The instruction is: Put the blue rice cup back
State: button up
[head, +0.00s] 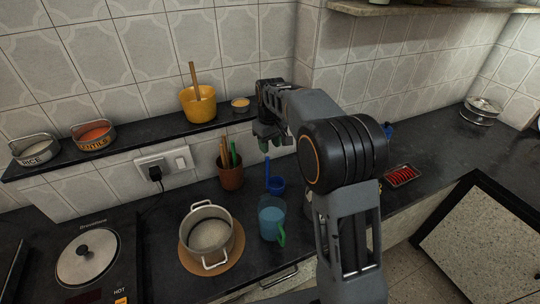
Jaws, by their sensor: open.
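The blue rice cup (277,185) stands on the dark counter in the head view, its long blue handle pointing up. It is behind the water jug and right of the utensil holder. My gripper (273,144) is open, above the cup and apart from it, with nothing visible between its fingers. A tin labelled RICE (37,158) stands on the left end of the wall shelf, with white contents. A steel pot (208,264) with white grains inside sits on a round wooden board.
A jug of blue liquid with a green handle (281,236) stands in front of the cup. A brown utensil holder (231,177), lentil tin (96,146) and yellow pot (198,110) are nearby. A red-filled tray (403,175) lies right of my arm.

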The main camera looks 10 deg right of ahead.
jog(key=s+d+r+m+t, duration=0.2)
jog(key=s+r, duration=0.4)
jog(key=s, duration=0.6)
jog(key=s+d+f+m+t, duration=0.1)
jog(key=s+f+m+t, duration=0.1)
jog(key=s, duration=1.1)
notch_tip(320, 180, down, 2)
jog(key=shift+f+m, duration=0.15)
jog(key=shift+m, duration=0.35)
